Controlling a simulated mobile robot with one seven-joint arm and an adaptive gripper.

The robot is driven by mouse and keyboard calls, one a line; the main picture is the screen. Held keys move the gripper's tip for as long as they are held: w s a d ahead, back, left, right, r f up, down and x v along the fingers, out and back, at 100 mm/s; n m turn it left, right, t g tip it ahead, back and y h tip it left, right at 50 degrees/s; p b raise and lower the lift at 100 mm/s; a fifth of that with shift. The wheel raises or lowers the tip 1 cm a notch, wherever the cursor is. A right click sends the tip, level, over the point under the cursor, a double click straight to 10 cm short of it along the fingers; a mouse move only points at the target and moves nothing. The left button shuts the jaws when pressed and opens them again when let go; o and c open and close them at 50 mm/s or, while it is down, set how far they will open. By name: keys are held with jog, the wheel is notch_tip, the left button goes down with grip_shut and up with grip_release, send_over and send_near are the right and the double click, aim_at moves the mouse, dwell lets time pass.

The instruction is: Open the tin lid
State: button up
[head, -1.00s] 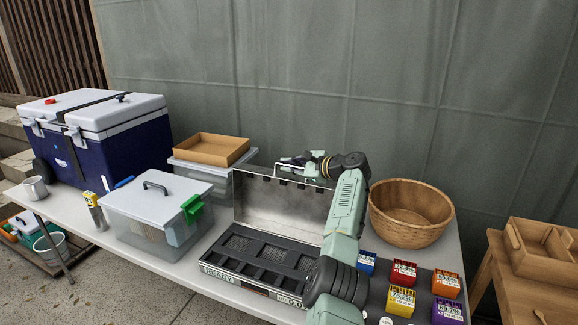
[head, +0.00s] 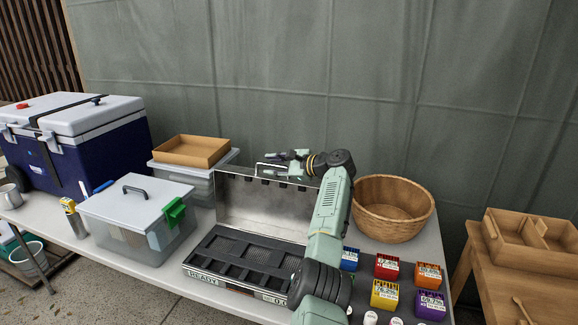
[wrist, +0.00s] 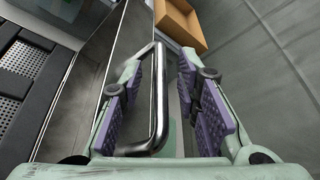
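The tin is a metal box (head: 232,290) on the table, with a black slotted tray inside and a label reading READY. Its lid (head: 265,205) stands raised, nearly upright, at the back; part of it also shows in the wrist view (wrist: 85,105). My gripper (head: 276,164) is behind the lid's top edge, at the lid's bar handle (wrist: 158,105). In the wrist view the two purple-padded fingers stand apart, with the handle bar between them, nearer the left finger. I cannot tell whether the bar touches that finger. My arm hides the tin's right side.
A clear bin (head: 140,235) with a grey lid and green clip stands left of the tin, beside a blue cooler (head: 75,160). A cardboard tray (head: 192,152) sits on another bin behind. A wicker basket (head: 393,220) and several coloured boxes (head: 385,295) are on the right.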

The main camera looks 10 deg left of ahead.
jog(key=v, duration=1)
jog(key=shift+s+d+r, duration=0.1)
jog(key=shift+s+d, duration=0.1)
jog(key=shift+d, duration=0.15)
jog(key=shift+a, duration=0.1)
